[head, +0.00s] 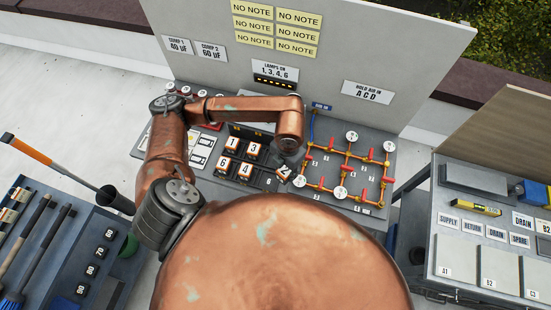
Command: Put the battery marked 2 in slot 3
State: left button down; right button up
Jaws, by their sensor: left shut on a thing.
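The battery marked 2 (283,174) is a dark block with an orange-edged white label. It is tilted, just right of the battery rack (266,134) on the grey bench. My left gripper (288,160) is over it and shut on it; my arm hides most of the fingers. Batteries marked 1 (232,145), 3 (254,150), 6 (225,165) and 4 (245,170) stand in the rack. Slot numbers are too small or hidden to read, so I cannot tell which slot is 3. My right gripper is out of view.
Copper pipes with red valves and white gauges (341,192) stand close on the right of the battery. An upright panel (330,50) with notes rises behind the bench.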

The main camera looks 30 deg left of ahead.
pick_arm(q)
jog(key=n, duration=0.3)
jog(key=s+n, duration=0.1)
jog(key=shift+d+r+p, duration=0.2)
jog(key=shift+d+p, duration=0.05)
jog(key=shift+p, duration=0.15)
jog(key=shift+n, duration=0.5)
jog(key=shift+w+a+f, duration=0.15)
jog(key=shift+a, duration=0.05)
jog(key=w+a+f+p, duration=0.4)
jog(key=w+a+f, duration=0.4)
jog(key=w, duration=0.1)
jog(key=shift+w+a+f, duration=0.1)
jog(key=shift+a+f, duration=0.3)
jog(key=shift+w+a+f, duration=0.1)
jog(key=shift+f, duration=0.15)
notch_tip(320, 180, down, 3)
jog(key=shift+w+a+r+p, duration=0.1)
jog(key=shift+w+p, duration=0.05)
jog(key=shift+p, duration=0.65)
jog(key=shift+f, duration=0.35)
